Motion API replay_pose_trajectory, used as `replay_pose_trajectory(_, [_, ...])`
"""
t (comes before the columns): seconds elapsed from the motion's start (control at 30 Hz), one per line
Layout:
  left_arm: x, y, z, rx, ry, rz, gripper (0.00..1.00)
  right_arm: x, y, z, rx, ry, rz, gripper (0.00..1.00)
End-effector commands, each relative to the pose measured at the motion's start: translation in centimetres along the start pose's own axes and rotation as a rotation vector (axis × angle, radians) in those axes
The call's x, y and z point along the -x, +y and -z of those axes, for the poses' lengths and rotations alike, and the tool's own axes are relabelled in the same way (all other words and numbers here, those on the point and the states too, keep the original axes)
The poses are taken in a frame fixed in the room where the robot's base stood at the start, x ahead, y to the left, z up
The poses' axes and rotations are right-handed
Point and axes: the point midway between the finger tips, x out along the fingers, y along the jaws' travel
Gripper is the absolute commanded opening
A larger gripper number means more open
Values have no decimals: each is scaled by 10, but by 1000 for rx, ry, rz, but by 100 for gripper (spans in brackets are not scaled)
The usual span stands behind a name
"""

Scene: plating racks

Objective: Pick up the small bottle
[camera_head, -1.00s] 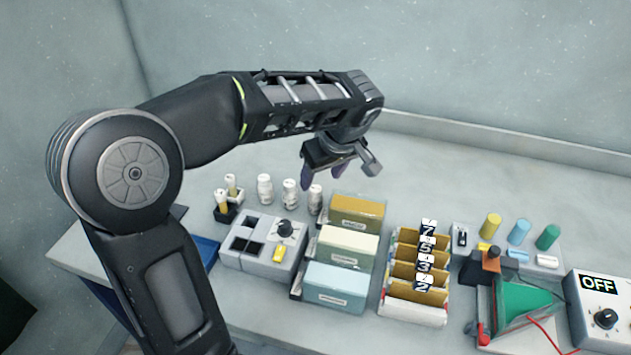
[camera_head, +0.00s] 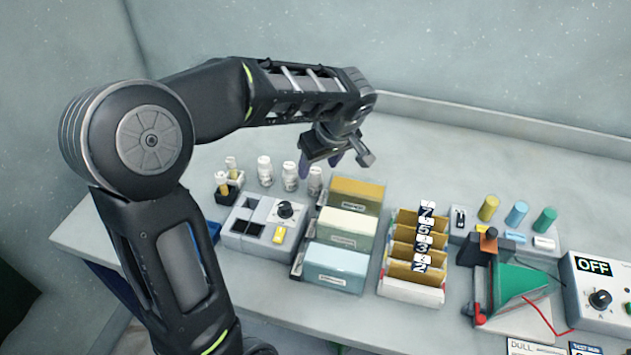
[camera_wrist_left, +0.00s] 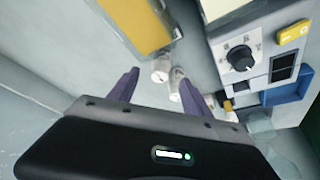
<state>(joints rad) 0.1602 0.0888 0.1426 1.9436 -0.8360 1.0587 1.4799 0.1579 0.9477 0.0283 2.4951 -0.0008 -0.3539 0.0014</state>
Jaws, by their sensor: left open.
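Three small white bottles with pale caps stand in a row at the back left of the table: a left one (camera_head: 264,170), a middle one (camera_head: 289,176) and a right one (camera_head: 315,181). I cannot tell which is meant. My left gripper (camera_head: 320,165) is open and empty, fingers down, just above and behind the right bottle. In the left wrist view my open gripper (camera_wrist_left: 157,90) has one white bottle (camera_wrist_left: 160,70) showing between its fingers and another (camera_wrist_left: 175,84) near one finger; neither is gripped. My right gripper is out of view.
Yellow, cream and blue boxes stand just right of the bottles, the yellow box (camera_head: 357,191) nearest. A grey control box (camera_head: 262,228) with a knob lies in front. A black holder (camera_head: 229,190) with vials stands left. Table behind the bottles is clear.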

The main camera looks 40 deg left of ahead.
Motion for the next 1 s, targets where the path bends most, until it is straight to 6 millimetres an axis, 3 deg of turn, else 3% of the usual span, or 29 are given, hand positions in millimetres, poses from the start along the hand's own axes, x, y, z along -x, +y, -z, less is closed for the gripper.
replay_pose_trajectory(0.33, [-44, 0, 0, 0, -2, 3, 57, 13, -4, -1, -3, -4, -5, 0])
replay_pose_trajectory(0.97, [-46, 0, -1, 0, -1, 1, 57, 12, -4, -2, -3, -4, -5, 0])
replay_pose_trajectory(1.0, [-46, 0, -1, 0, -1, 1, 54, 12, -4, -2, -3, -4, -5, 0])
